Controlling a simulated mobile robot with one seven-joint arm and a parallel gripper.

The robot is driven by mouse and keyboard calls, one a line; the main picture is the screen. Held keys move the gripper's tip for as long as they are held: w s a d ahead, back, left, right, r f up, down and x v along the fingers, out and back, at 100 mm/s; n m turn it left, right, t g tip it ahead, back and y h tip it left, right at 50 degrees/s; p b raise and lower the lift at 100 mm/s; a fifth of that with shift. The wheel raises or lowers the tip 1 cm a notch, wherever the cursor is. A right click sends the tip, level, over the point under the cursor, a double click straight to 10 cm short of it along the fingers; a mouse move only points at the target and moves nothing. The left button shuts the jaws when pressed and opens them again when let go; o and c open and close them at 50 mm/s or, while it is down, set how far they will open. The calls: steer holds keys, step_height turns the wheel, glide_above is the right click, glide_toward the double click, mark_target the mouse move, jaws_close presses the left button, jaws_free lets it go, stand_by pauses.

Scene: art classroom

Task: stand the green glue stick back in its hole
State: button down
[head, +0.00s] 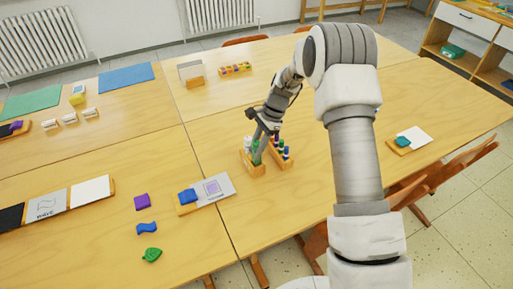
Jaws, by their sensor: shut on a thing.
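My gripper (262,146) points down over a small wooden block holder (256,171) near the middle of the tables. It is shut on the green glue stick (256,156), which shows as a green strip just below the fingers. The stick looks roughly upright, at or just above the holder. I cannot tell whether its lower end is inside a hole. The holes themselves are too small to see.
Purple (141,202), blue (147,229) and green (152,254) pieces lie farther left. A tray with a teal piece (402,142) is at right. The table front of the holders is clear.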

mark_target(256, 143)
steer(key=shift+f+b, duration=0.55)
steer(key=shift+f, duration=0.85)
stand_by(1.9)
steer(key=c, duration=0.5)
jaws_free()
stand_by(0.3)
steer(key=shift+o, duration=1.1)
steer(key=shift+r, duration=0.1)
steer(key=shift+r+p, duration=2.1)
steer(key=shift+r, duration=0.85)
steer(key=shift+r, duration=0.1)
